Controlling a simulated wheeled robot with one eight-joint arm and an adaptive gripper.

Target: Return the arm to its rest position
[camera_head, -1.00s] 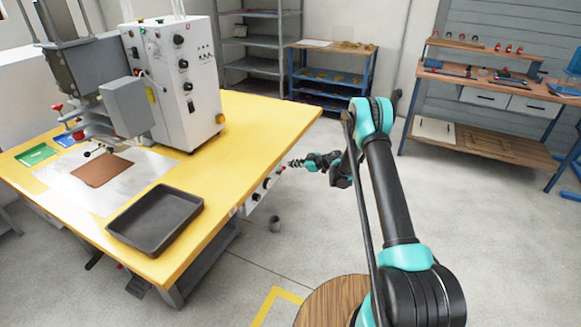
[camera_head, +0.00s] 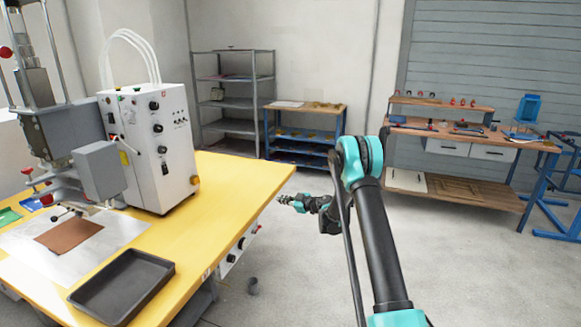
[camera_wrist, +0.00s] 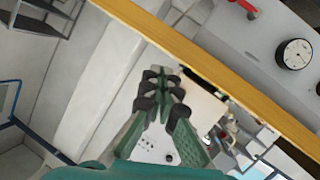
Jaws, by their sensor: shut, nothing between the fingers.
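My gripper (camera_head: 284,200) is at the end of my black and teal arm, beside the right edge of the yellow table (camera_head: 215,205). It is small in the head view and holds nothing visible. In the wrist view my gripper's green fingers (camera_wrist: 163,88) are close together with nothing between them. The wrist view also shows a yellow-brown edge running diagonally past the fingertips, and I cannot tell whether the fingers are clear of it by much.
On the table stand a white control box (camera_head: 150,140), a press (camera_head: 75,150), a brown sheet (camera_head: 69,234) and a black tray (camera_head: 122,287). Grey shelves (camera_head: 235,78), a blue cart (camera_head: 305,133) and a workbench (camera_head: 470,140) stand behind. Open floor (camera_head: 450,260) lies right of my arm.

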